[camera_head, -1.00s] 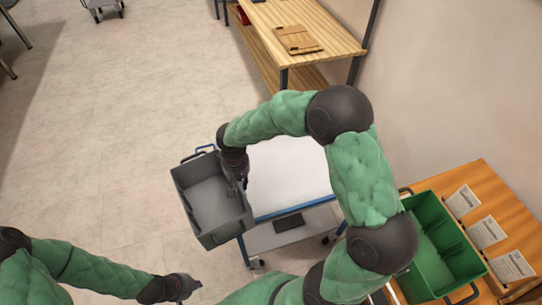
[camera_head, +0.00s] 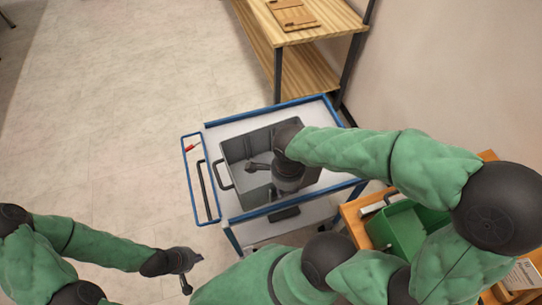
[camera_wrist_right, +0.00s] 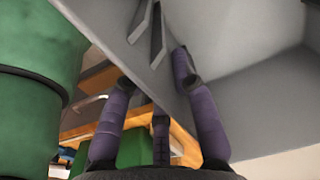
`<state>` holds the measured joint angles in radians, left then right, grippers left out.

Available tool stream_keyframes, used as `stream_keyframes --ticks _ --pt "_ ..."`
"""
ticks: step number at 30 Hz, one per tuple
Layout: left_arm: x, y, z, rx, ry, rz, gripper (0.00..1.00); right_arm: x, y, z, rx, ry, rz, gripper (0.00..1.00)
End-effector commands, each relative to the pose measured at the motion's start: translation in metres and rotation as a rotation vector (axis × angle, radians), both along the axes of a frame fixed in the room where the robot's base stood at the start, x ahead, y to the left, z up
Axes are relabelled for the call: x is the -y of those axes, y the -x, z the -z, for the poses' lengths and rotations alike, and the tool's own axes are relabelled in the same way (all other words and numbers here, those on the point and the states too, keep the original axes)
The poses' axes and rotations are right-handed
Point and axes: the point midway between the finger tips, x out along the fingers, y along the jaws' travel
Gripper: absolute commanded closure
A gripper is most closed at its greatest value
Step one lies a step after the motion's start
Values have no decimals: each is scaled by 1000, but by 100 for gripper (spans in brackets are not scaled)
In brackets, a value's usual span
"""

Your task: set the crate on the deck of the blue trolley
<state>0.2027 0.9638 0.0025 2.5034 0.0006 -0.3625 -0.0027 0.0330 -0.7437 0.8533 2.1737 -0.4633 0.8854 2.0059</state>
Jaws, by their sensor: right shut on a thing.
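The grey crate (camera_head: 238,150) is over the white deck of the blue trolley (camera_head: 222,130) in the head view, inside the deck's blue edges. I cannot tell whether its base touches the deck. My right gripper (camera_head: 284,186) reaches down into the crate's right part, and the wrist hides its fingertips there. In the right wrist view its purple fingers (camera_wrist_right: 160,85) straddle a thin wall of the crate (camera_wrist_right: 240,35), shut on it. The crate's left handle stands free; the other is hidden. My left gripper (camera_head: 194,273) is empty, with fingers apart, low at the left.
The trolley's blue push handle (camera_head: 186,180) sticks out to the left. A green bin (camera_head: 402,228) stands on a wooden table (camera_head: 352,218) at the right, partly behind my right arm. A wooden shelf unit (camera_head: 300,50) stands behind the trolley. Floor at the left is clear.

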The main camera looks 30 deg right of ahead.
Motion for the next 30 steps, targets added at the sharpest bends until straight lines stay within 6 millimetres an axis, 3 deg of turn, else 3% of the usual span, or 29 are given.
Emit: stream_keyframes --ticks 4,7,19,24,30 --pt "0 0 3 0 0 0 100 1 6 3 4 -1 76 100" --pt "0 0 7 0 0 0 100 7 -2 9 3 -2 90 100" --pt "0 0 32 0 0 0 100 48 -70 46 1 -1 89 100" --pt "0 0 44 0 0 0 100 59 -89 74 1 -2 87 100" --pt "0 0 50 0 0 0 100 67 -103 90 4 -2 86 100"
